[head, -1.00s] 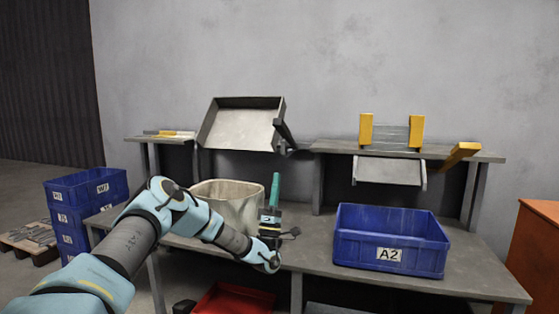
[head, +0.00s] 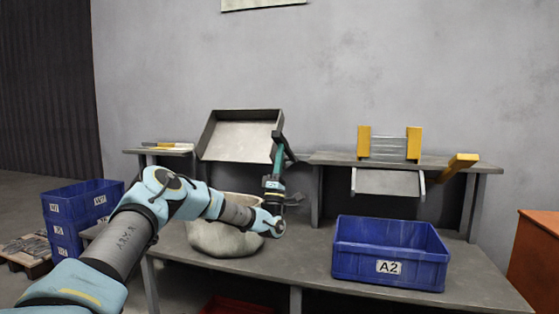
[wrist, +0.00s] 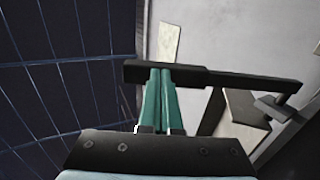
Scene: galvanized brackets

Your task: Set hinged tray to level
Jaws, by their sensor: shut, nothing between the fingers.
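The hinged tray (head: 236,142) is grey with a dark raised rim. It stands tilted above the back shelf, its inner face turned toward me and its far rim high. My gripper (head: 279,154) is upright at the tray's lower right corner. Its teal fingers are together and hold nothing. In the wrist view the closed fingers (wrist: 159,100) point up at a dark bar (wrist: 215,77), which crosses at their tips. I cannot tell whether they touch it. A dark arm (head: 287,147) at the tray's right side is partly hidden by my gripper.
A blue A2 crate (head: 390,278) stands to the right. The right shelf (head: 440,163) holds yellow brackets (head: 414,144). Bench space between bin and crate is clear.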

